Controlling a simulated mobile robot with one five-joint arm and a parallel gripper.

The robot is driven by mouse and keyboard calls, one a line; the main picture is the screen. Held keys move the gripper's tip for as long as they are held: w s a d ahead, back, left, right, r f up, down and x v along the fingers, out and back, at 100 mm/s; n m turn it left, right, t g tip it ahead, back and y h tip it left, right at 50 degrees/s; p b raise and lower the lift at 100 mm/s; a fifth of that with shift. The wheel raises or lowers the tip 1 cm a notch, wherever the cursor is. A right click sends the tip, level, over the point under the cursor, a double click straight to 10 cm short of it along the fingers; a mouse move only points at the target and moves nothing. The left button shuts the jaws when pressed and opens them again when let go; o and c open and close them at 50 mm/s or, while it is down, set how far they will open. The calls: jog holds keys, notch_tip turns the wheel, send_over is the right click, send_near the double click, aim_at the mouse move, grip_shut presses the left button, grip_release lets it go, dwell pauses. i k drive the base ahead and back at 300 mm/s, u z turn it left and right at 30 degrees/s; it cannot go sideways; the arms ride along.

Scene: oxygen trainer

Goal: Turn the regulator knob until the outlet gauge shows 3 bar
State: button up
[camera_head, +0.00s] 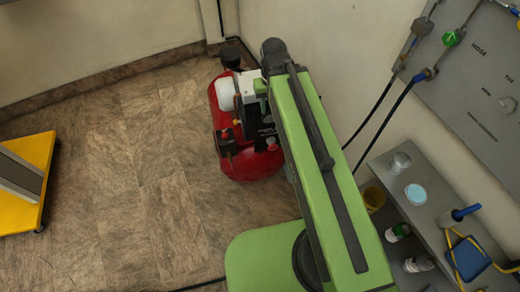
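I cannot make out the regulator knob or the outlet gauge for certain. A grey wall panel (470,90) at the right carries small lettering, including "HOSE". I cannot pick out my gripper's fingers there, and any hold is hidden.
The red tank (245,165) with black and white parts stands on the floor near the wall. A grey shelf (385,180) under the panel holds cans, bottles and a blue item (468,258). A yellow platform (35,150) is at left. The tiled floor between is clear.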

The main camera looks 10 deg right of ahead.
aim_at(272, 147)
jog(key=u, duration=0.35)
jog(key=k, duration=0.95)
jog(key=z, duration=0.3)
